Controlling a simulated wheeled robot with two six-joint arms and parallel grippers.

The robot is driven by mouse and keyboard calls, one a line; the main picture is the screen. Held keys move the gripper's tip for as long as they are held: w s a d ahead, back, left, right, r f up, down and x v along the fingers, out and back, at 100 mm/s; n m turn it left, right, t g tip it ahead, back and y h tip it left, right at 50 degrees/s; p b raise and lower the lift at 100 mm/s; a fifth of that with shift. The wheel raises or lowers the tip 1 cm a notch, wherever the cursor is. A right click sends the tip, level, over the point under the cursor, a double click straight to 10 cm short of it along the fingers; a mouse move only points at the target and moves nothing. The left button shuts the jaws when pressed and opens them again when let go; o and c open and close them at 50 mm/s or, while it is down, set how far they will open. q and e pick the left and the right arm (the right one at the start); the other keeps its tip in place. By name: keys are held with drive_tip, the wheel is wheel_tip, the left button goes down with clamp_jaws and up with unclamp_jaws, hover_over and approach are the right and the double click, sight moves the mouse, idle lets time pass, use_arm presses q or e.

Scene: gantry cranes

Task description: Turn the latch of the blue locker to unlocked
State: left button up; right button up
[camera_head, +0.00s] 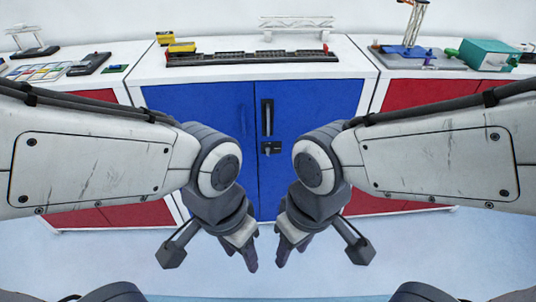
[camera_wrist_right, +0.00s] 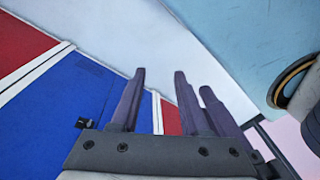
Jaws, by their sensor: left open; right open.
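The blue locker (camera_head: 200,110) stands in the middle of the cabinet row with its doors shut. Its small dark latch (camera_head: 270,148) is on the right door, below a dark upright handle (camera_head: 267,117); its turn position is too small to tell. The latch also shows small in the right wrist view (camera_wrist_right: 82,123), left of the fingers. My left gripper (camera_head: 242,254) is open and empty, pointing down in front of the locker. My right gripper (camera_head: 290,250) is open and empty beside it, below and apart from the latch; its fingers (camera_wrist_right: 160,82) show in the wrist view.
Red cabinets (camera_head: 427,95) flank the locker. On the white top stand a dark rail track (camera_head: 250,57), a yellow block (camera_head: 180,47), a white truss (camera_head: 296,24), a crane model (camera_head: 412,40) and a teal box (camera_head: 487,54). The pale floor (camera_head: 400,255) in front is clear.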

drive_tip(key=w+a+f+m+t+y+b, duration=0.1)
drive_tip(key=w+a+f+t+b, duration=0.1)
drive_tip(key=w+a+f+b, duration=0.4)
drive_tip(key=w+a+f+t+y+b, duration=0.15)
drive_tip(key=w+f, duration=0.25)
drive_tip(key=w, duration=0.4)
drive_tip(key=m+t+h+b, duration=0.3)
drive_tip(key=m+t+b, duration=0.3)
drive_tip(key=t+b, duration=1.05)
approach(268, 151)
drive_tip(key=w+b, duration=0.1)
drive_tip(key=w, duration=0.2)
drive_tip(key=w+r+g+b, duration=0.1)
drive_tip(key=w+b, duration=0.1)
drive_tip(key=w, duration=0.1)
drive_tip(key=w+g+b, duration=0.1)
drive_tip(key=w, duration=0.2)
drive_tip(key=shift+a+r+n+y, duration=0.1)
drive_tip(key=shift+r+n+y, duration=0.15)
drive_tip(key=shift+r+n, duration=0.1)
clamp_jaws()
